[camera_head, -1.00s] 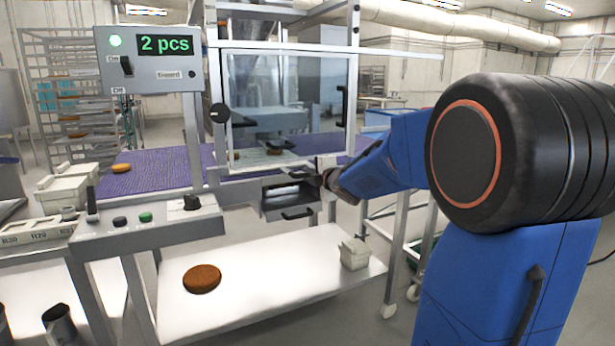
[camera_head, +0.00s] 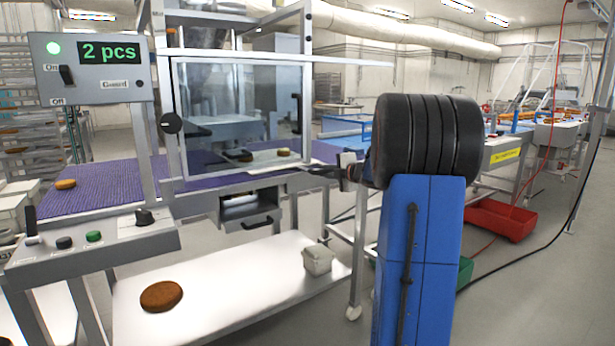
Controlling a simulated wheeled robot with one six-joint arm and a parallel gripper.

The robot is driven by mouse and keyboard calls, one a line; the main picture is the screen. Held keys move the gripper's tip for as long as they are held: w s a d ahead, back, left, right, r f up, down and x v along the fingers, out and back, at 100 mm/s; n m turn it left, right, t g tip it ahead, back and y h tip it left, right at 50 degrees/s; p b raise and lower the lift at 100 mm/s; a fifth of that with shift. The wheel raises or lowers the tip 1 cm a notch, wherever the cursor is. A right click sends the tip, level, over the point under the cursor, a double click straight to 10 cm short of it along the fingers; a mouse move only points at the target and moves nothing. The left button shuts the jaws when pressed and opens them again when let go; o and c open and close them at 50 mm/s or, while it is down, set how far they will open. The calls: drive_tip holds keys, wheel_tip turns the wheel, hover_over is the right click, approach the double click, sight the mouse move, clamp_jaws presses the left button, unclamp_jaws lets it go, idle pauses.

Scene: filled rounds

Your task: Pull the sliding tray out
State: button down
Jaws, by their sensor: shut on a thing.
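The sliding tray (camera_head: 270,163) is a thin pale plate at the foot of the clear guard, above the purple belt. Its right end sticks out past the guard frame. A brown round (camera_head: 283,152) sits on or just behind it, seen through the guard. My gripper (camera_head: 314,171) is at the tray's right end and looks shut on it. The fingers are small and dark here, so the exact grip point is hard to see. My wrist and arm cover what lies right of the gripper.
A drawer with a dark handle (camera_head: 257,223) hangs below the tray. The lower white shelf (camera_head: 230,290) holds a large round (camera_head: 161,296) and a pale container (camera_head: 318,259). A control box (camera_head: 95,68) reads 2 pcs. Red bin (camera_head: 500,220) and open floor lie right.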

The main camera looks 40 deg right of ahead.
drive_tip(key=d, duration=2.1)
drive_tip(key=shift+s+d, duration=0.35)
drive_tip(key=shift+s, duration=0.05)
drive_tip(key=c, duration=1.7)
unclamp_jaws()
drive_tip(key=shift+d+f, duration=0.1)
drive_tip(key=shift+d, duration=0.1)
drive_tip(key=shift+c, duration=0.2)
drive_tip(key=shift+a, duration=0.1)
drive_tip(key=v, duration=1.7)
drive_tip(key=shift+s, duration=0.2)
